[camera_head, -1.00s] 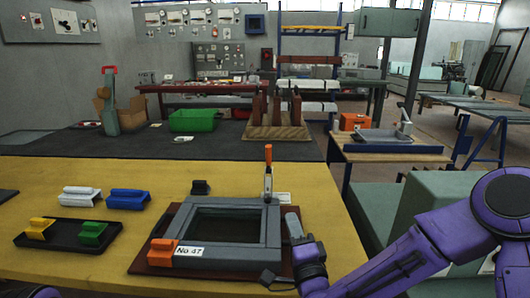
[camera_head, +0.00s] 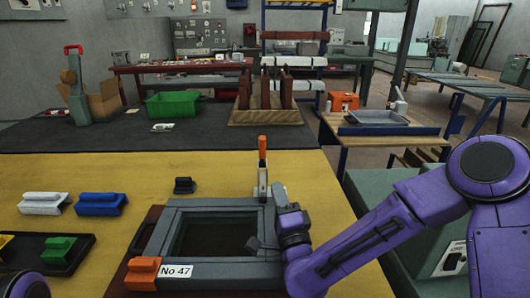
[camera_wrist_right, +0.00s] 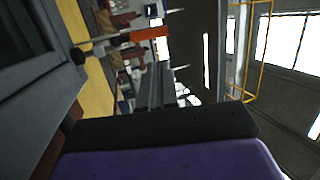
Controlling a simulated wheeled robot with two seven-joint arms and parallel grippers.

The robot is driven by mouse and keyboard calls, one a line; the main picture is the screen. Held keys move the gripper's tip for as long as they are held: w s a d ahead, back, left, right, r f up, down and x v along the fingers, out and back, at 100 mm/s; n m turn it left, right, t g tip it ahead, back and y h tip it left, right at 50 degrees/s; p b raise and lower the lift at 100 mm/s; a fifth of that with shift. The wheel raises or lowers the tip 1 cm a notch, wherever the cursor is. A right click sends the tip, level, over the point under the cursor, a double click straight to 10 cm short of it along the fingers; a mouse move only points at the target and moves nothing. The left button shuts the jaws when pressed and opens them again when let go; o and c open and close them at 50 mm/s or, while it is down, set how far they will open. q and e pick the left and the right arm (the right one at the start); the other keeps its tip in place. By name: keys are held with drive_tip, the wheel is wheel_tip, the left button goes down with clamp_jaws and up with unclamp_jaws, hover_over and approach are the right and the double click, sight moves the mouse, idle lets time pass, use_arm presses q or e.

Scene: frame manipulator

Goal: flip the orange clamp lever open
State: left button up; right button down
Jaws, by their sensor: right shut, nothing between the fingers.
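The clamp lever (camera_head: 262,148) has an orange handle and stands upright on a metal clamp at the far right corner of the grey frame (camera_head: 187,212). In the right wrist view, which is turned sideways, the orange handle (camera_wrist_right: 150,34) points right, away from the frame. My left gripper is out of view; only a bit of purple arm shows at the lower left.
An orange block (camera_head: 142,273) sits at the frame's near left corner beside a "No 47" label (camera_head: 176,271). White (camera_head: 43,204) and blue (camera_head: 101,204) blocks lie left. A black tray (camera_head: 82,244) holds a green block (camera_head: 59,250). A small black piece (camera_head: 185,186) lies behind the frame.

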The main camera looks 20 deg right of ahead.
sight(263, 145)
drive_tip(key=p+x, duration=0.4)
drive_tip(key=x, duration=0.8)
drive_tip(key=shift+w+r, duration=0.1)
drive_tip(key=shift+w, duration=0.2)
drive_tip(key=shift+w+p, duration=0.3)
drive_tip(key=shift+w, duration=0.3)
